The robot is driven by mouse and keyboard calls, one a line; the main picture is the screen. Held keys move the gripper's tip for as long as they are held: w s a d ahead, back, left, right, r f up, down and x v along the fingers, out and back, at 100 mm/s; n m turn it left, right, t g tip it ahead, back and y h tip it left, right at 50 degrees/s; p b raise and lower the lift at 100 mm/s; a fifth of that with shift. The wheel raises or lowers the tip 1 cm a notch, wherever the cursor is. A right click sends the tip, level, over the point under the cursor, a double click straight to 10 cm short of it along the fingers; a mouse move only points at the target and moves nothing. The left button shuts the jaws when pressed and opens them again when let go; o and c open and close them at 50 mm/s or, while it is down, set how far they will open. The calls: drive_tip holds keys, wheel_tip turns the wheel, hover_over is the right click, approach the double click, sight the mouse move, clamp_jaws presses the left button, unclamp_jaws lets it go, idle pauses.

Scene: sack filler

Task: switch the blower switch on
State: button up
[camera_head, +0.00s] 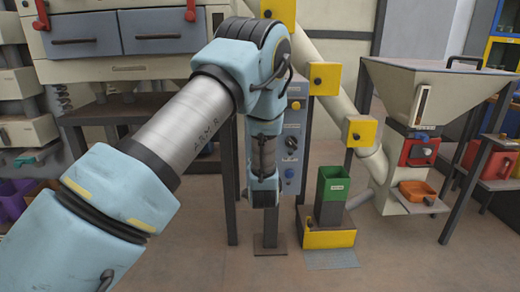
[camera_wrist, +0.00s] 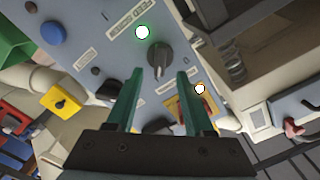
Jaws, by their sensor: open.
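The grey-blue control panel (camera_head: 293,125) stands upright on a post in the head view, partly hidden by my arm. In the wrist view the panel (camera_wrist: 105,50) appears tilted. A dark grey rotary switch (camera_wrist: 158,56) sits just beyond and between my fingertips, beside a lit green lamp (camera_wrist: 142,32). I cannot read its label, so I cannot tell whether it is the blower switch. My gripper (camera_wrist: 159,75) is open, with its two green fingers apart and pointing at the panel. Contact with the switch cannot be made out. In the head view my fingers are hidden.
A blue button (camera_wrist: 53,34) and a pale lamp (camera_wrist: 199,88) are also on the panel. A green bin (camera_head: 334,184) on a yellow-edged base stands right of the panel. The cream hopper (camera_head: 425,95) is farther right. A cream machine with blue drawers (camera_head: 88,38) is at left.

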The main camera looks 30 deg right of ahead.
drive_tip(key=shift+v, duration=2.35)
